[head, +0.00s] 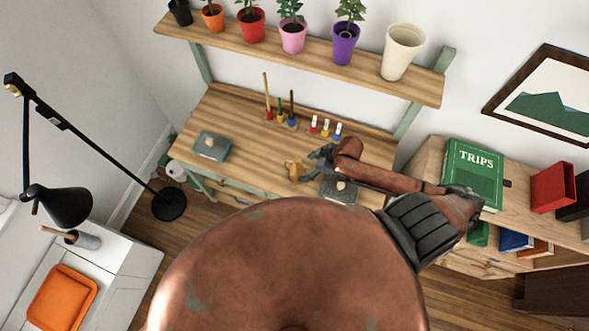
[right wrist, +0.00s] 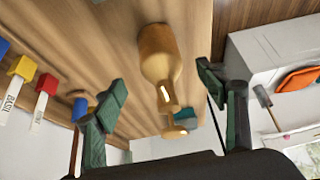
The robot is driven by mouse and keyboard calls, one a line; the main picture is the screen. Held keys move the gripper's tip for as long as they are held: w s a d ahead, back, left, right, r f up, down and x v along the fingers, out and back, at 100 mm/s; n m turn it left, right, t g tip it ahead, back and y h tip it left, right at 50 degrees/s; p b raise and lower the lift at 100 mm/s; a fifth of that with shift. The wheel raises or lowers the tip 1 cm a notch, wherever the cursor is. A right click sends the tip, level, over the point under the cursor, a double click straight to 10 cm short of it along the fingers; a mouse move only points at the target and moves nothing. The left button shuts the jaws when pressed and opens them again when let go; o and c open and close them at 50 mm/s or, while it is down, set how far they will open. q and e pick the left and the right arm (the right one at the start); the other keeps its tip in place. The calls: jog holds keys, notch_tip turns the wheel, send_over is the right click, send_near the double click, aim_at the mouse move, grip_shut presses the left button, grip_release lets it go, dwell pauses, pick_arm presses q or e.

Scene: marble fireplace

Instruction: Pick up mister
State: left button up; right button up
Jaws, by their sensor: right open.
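The mister is a small golden brass bottle (head: 296,170) on the wooden desk in the head view, just left of my right gripper (head: 318,160). In the right wrist view the mister (right wrist: 158,52) shows its round body and narrow neck, lying between the two spread green-black fingers of my right gripper (right wrist: 162,82). The fingers are open, with visible gaps on both sides of the mister. My left gripper is not in view.
The desk (head: 240,115) also holds a teal box (head: 211,146), a dark box (head: 339,190) beside my right gripper, and several colored markers and brushes (head: 290,118) at the back. Potted plants stand on a shelf (head: 300,50) above. A lamp (head: 66,203) stands left.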

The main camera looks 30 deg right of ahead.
aim_at(297, 170)
jog(key=x, duration=0.5)
jog(key=p+x, duration=0.1)
jog(key=x, duration=0.1)
jog(key=shift+w+a, duration=0.35)
jog(key=shift+a, duration=0.05)
jog(key=c, duration=1.4)
jog(key=shift+c, duration=0.7)
jog(key=shift+w+r, duration=0.1)
